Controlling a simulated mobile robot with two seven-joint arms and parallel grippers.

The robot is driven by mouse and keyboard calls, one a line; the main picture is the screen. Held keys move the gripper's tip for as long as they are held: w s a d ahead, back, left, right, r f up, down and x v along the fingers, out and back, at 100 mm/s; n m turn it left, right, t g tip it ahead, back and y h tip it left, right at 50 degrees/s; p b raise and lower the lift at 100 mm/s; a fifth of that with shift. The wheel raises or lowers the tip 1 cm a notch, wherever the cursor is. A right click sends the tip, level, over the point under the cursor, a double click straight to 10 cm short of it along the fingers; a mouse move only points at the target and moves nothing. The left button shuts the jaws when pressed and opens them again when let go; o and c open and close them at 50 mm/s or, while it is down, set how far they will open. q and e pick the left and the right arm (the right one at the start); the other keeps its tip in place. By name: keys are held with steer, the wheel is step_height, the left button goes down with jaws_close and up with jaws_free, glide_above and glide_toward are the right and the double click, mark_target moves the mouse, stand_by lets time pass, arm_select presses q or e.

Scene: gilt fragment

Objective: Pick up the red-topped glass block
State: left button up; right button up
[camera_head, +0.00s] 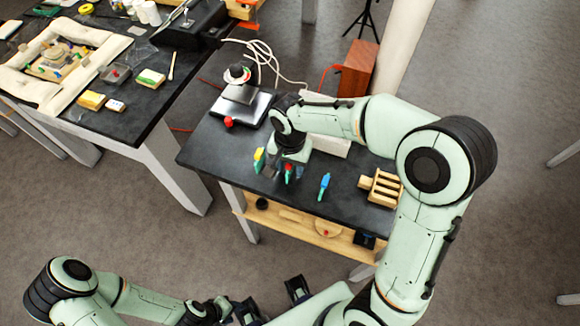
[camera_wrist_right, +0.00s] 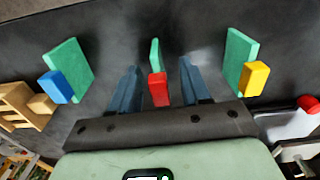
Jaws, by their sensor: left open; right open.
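The red-topped glass block (camera_head: 288,171) stands on the dark small table, below my right gripper (camera_head: 284,174). In the right wrist view its red part (camera_wrist_right: 158,88) and thin green glass part (camera_wrist_right: 154,52) show between the two blue-grey fingers of my right gripper (camera_wrist_right: 160,78). These fingers are open, with visible gaps on both sides of the block. My left gripper (camera_head: 271,300) is open and empty over the floor at the bottom of the head view, away from the table.
A yellow-topped block (camera_head: 259,155) and a blue-topped block (camera_head: 324,183) stand on either side. A slotted wooden rack (camera_head: 381,187) is at the table's right. A scale-like device (camera_head: 240,105) and a red knob (camera_head: 228,122) are at the back left. A cluttered second table (camera_head: 130,122) stands left.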

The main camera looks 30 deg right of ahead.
steer(key=shift+f, duration=0.7)
jaws_close()
steer(key=shift+r, duration=0.1)
